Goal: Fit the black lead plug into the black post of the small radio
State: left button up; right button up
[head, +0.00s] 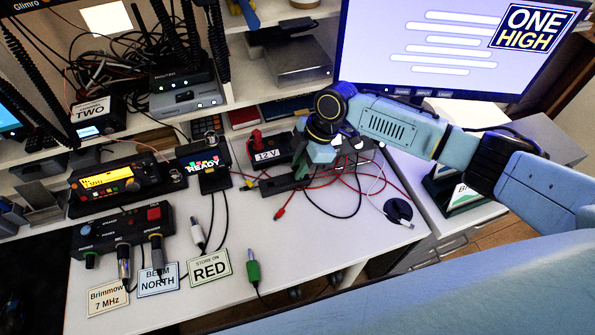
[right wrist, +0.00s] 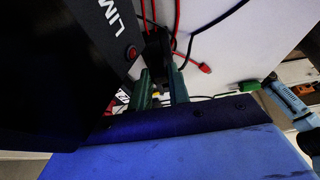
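My right gripper (head: 300,172) reaches down beside the 12 V supply box (head: 268,152), at a dark block (head: 285,183) among red and black leads (head: 345,205). In the right wrist view its green fingers (right wrist: 162,75) stand apart, with a dark shape at their tips; I cannot tell whether they touch it. A red plug (head: 280,213) lies loose on the table and also shows in the right wrist view (right wrist: 205,68). I cannot make out the black plug. A small radio (head: 118,184) with a yellow display stands at the left; its posts are not visible. My left gripper is out of view.
A switch box (head: 123,230) with plugs stands at the table's front left, by label cards (head: 209,267). A READY unit (head: 203,167) stands near the supply. A green plug (head: 253,270) lies in front. The monitor (head: 450,45) stands behind my right arm. Bare table lies front of centre.

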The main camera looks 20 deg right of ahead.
grip_shut()
